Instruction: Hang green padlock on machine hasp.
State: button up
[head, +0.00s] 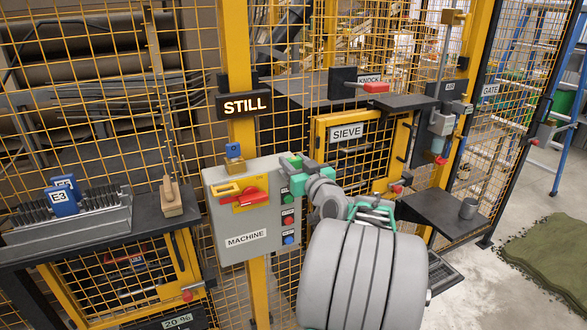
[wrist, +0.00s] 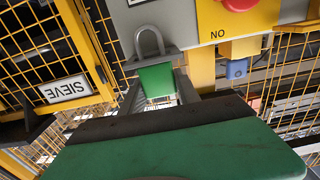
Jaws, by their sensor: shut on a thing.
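My gripper (head: 297,172) is shut on the green padlock (head: 292,160), at the upper right corner of the grey MACHINE box (head: 232,226). In the wrist view the padlock's green body (wrist: 157,81) sits between my two fingers, and its grey shackle (wrist: 150,40) points away from my gripper, in front of the grey box face. The box carries a red switch handle (head: 250,198) on a yellow plate (head: 228,189); these also show at the top of the wrist view. I cannot make out the hasp clearly. The shackle appears apart from the red handle.
A blue padlock-like block (head: 233,151) sits above the box on the yellow post. Coloured buttons (head: 288,221) line the box's right side. The SIEVE door (head: 347,132) and mesh fence stand behind. A shelf at left holds blue tags (head: 61,200) and a wooden-handled tool (head: 171,197).

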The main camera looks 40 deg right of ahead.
grip_shut()
